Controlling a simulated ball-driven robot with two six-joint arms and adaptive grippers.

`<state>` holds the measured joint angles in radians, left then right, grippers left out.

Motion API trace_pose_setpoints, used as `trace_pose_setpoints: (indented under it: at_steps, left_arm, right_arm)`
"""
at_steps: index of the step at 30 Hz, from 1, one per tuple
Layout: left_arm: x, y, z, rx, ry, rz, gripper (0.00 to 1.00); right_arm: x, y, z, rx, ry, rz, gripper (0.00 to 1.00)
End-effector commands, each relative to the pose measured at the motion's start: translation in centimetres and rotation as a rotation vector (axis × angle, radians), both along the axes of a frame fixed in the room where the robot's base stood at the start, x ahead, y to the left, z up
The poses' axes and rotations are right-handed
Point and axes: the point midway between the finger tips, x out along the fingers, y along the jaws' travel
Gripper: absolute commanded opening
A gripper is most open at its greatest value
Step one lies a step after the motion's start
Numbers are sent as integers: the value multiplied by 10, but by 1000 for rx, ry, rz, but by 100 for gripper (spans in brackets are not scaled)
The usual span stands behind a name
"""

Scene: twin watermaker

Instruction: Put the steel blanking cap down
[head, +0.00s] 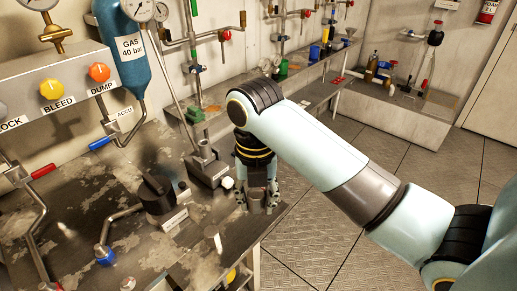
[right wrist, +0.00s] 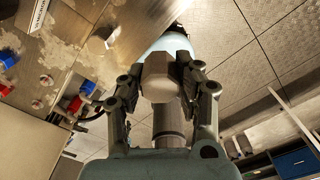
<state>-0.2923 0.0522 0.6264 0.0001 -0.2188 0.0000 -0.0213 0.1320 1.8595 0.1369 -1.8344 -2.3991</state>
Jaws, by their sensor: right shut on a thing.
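The steel blanking cap (right wrist: 158,78) shows in the right wrist view as a grey, hex-sided metal piece between two dark fingers. My right gripper (head: 257,204) points down at the right edge of the worn steel bench (head: 185,250) in the head view. It is shut on the cap, which shows there only as a small grey piece (head: 257,197) between the fingers. I cannot tell whether the cap touches the bench top. In the right wrist view the gripper (right wrist: 165,85) has a finger on each side of the cap. My left gripper is not in view.
A grey fitting (head: 207,165) and a black-knobbed valve (head: 157,192) stand left of the gripper. A small pale peg (head: 214,241) stands nearer the front. A panel with a yellow knob (head: 52,89) and a blue gas cylinder (head: 122,45) are at upper left. Floor lies right of the bench.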

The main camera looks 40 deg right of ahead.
Motion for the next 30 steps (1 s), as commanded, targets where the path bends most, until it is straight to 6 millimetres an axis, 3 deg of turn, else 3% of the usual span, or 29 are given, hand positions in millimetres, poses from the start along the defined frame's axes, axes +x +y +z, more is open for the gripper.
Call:
trace_pose_setpoints:
  at_steps: [5,10,15,20,25,30]
  left_arm:
    - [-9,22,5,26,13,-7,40]
    - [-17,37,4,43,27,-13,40]
    - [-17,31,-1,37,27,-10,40]
    - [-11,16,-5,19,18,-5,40]
    - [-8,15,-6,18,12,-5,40]
    - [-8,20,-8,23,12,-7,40]
  right_arm:
    - [-8,14,-8,1,-1,-4,0]
    - [23,26,-29,2,-1,-3,0]
    - [64,40,-55,0,0,-2,0]
    - [88,49,-71,-1,-1,-2,0]
    - [96,51,-81,-2,1,-3,0]
    - [95,51,-107,-2,3,-3,0]
